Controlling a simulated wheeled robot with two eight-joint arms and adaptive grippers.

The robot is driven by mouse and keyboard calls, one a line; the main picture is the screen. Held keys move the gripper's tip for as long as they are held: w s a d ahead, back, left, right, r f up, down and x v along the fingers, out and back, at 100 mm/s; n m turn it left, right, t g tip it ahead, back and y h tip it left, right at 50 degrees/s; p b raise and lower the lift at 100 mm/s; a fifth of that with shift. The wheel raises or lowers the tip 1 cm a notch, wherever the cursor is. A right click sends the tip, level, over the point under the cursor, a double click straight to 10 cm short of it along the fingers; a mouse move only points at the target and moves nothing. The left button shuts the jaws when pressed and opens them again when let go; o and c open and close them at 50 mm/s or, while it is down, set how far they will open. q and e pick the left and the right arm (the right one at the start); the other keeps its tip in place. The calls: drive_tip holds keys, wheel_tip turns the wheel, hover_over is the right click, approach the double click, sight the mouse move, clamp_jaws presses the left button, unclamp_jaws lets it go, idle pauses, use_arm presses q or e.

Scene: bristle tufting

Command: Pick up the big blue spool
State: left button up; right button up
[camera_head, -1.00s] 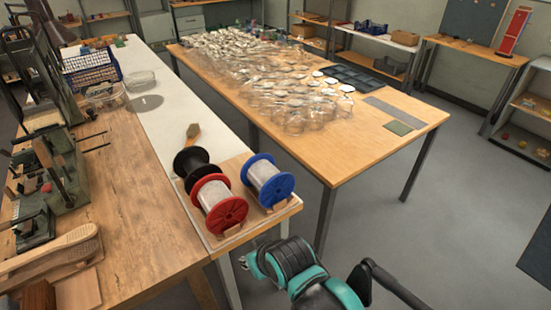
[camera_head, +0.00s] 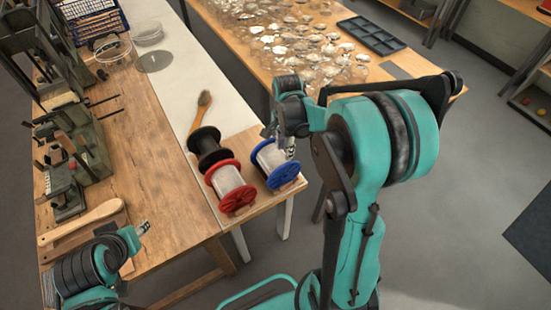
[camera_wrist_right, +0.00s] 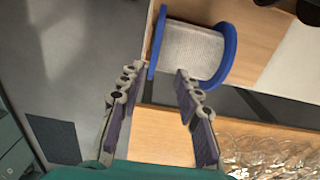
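The big blue spool (camera_head: 284,177) lies on its side at the front right of the spool group, with blue flanges and pale winding. In the right wrist view the blue spool (camera_wrist_right: 190,48) is just beyond the fingertips. My right gripper (camera_wrist_right: 163,74) is open and empty, its tips apart near the spool's lower edge. I cannot tell whether a tip touches it. In the head view my right gripper (camera_head: 289,148) is at the spool's right side, partly hidden by its wrist. My left gripper (camera_head: 143,228) is over the wooden bench at lower left; its fingers are too small to read.
The long table (camera_head: 262,66) behind holds many clear dishes and a dark tray (camera_head: 371,37). Floor is open at right.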

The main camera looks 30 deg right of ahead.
sight(285, 164)
drive_tip(key=f, duration=0.2)
drive_tip(key=f+b, duration=0.1)
drive_tip(key=f, duration=0.1)
drive_tip(key=s+f+b, duration=0.1)
drive_tip(key=f, duration=0.2)
drive_tip(key=shift+a, duration=0.15)
clamp_jaws()
